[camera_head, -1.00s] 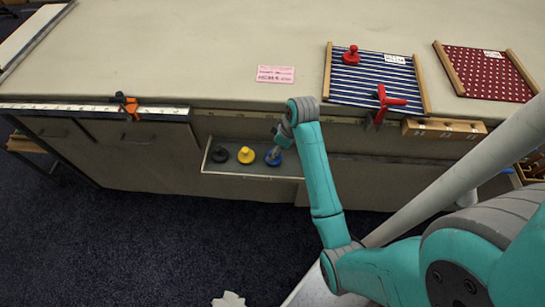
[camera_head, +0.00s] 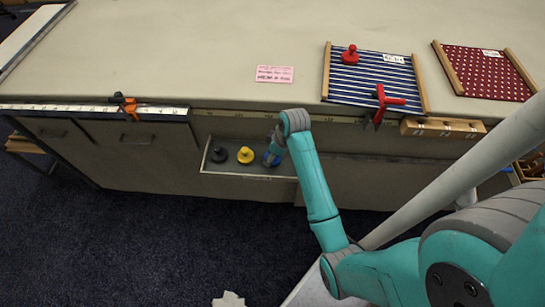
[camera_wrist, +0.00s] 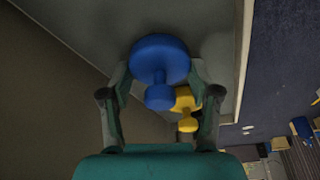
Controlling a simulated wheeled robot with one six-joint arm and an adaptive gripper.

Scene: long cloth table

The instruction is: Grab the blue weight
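The blue weight (camera_head: 268,161), a round disc with a knob, stands at the right of a row of weights in the shallow open drawer (camera_head: 245,174). My arm partly hides it in the head view. In the wrist view the blue weight (camera_wrist: 160,57) lies between the spread fingers of my gripper (camera_wrist: 159,75), one finger on each side, knob toward the camera. Contact between fingers and disc cannot be made out. The yellow weight (camera_head: 245,155) stands just left of the blue one, and the black weight (camera_head: 220,155) is farther left.
The drawer hangs below the long cloth table (camera_head: 180,60). On the table are a pink card (camera_head: 275,74), a striped blue board (camera_head: 370,82) with a red weight (camera_head: 350,55), and a dotted red board (camera_head: 484,73). A red clamp (camera_head: 387,103) and an orange clamp (camera_head: 126,104) sit at its edge.

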